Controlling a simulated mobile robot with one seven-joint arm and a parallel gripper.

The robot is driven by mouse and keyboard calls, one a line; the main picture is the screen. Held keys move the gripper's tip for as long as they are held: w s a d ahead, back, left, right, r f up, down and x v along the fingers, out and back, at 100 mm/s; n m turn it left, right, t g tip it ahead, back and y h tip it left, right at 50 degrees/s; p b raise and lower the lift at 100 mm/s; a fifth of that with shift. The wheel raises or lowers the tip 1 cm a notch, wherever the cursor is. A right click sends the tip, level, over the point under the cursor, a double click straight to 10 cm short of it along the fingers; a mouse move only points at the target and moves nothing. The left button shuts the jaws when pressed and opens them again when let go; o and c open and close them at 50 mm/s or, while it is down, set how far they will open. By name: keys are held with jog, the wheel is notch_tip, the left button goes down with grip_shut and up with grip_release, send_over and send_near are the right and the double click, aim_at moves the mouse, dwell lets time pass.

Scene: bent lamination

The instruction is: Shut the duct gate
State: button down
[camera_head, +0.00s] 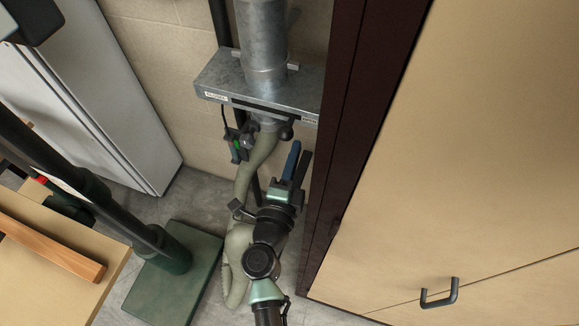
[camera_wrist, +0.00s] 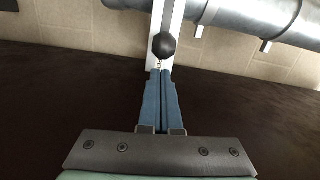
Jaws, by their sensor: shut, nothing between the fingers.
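The duct gate (camera_head: 222,82) is a grey metal box around a vertical galvanised pipe (camera_head: 262,38). Its front edge has a dark slot, a label reading CLOSED at the left and one reading OPEN at the right. A black ball knob (camera_head: 286,132) shows under the front edge, toward the OPEN end. In the wrist view the knob (camera_wrist: 164,45) stands just beyond my fingertips, against a pale strip. My gripper (camera_head: 294,147) is below and slightly right of the knob. Its blue fingers (camera_wrist: 160,72) are together and empty. I cannot tell whether they touch the knob.
A dark cabinet side (camera_head: 345,130) stands close to the right of my gripper, with a light wooden front (camera_head: 480,150). A ribbed hose (camera_head: 255,165) hangs below the gate at the left. A green base plate (camera_head: 175,280) and a white cabinet (camera_head: 90,110) are further left.

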jog(key=shift+x, duration=0.8)
jog(key=shift+a, duration=0.15)
jog(key=w+a, duration=0.4)
jog(key=a, duration=0.8)
jog(key=shift+a, duration=0.3)
